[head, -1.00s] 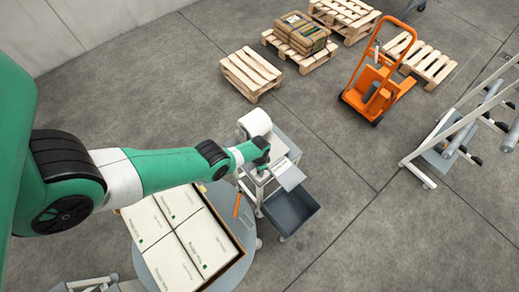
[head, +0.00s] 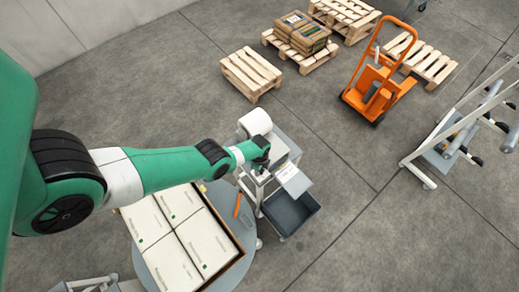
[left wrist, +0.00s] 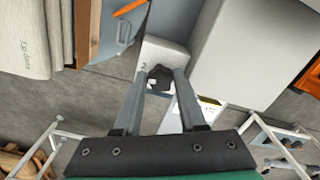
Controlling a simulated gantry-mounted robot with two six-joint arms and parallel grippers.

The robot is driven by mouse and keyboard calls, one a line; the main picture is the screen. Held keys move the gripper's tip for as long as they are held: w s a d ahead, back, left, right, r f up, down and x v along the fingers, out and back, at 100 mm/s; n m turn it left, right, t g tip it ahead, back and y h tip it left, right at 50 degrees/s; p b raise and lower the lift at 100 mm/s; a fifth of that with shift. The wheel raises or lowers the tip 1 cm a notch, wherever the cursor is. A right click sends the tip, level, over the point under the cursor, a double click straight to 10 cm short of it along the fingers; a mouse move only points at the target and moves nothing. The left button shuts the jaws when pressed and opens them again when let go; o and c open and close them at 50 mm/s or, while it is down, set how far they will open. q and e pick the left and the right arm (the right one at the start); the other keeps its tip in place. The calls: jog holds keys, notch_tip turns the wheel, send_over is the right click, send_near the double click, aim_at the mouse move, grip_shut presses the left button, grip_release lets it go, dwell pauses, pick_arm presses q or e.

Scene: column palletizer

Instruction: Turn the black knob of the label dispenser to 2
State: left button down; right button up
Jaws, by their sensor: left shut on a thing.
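The label dispenser (head: 281,151) stands on a small cart beside the round pallet table, with a white roll (head: 256,122) at its back. In the left wrist view its black knob (left wrist: 161,76) sits on a light grey face (left wrist: 165,52), with a small mark that looks like a 2 beside it. My left gripper (left wrist: 160,80) is shut on the black knob, one finger on each side of it. In the head view my left gripper (head: 261,163) hides the knob. A white label with a yellow mark (left wrist: 208,103) shows near the right finger. My right gripper is in neither view.
A dark grey bin (head: 291,212) hangs on the cart below the dispenser. White cartons (head: 172,262) stand on the round table (head: 246,262), with an orange tool (head: 237,206) beside them. An orange hand truck (head: 376,88) and wooden pallets (head: 251,72) stand farther back on open floor.

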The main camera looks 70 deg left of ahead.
pick_arm(q)
jog(key=shift+m, duration=0.6)
jog(key=shift+c, duration=2.3)
grip_release()
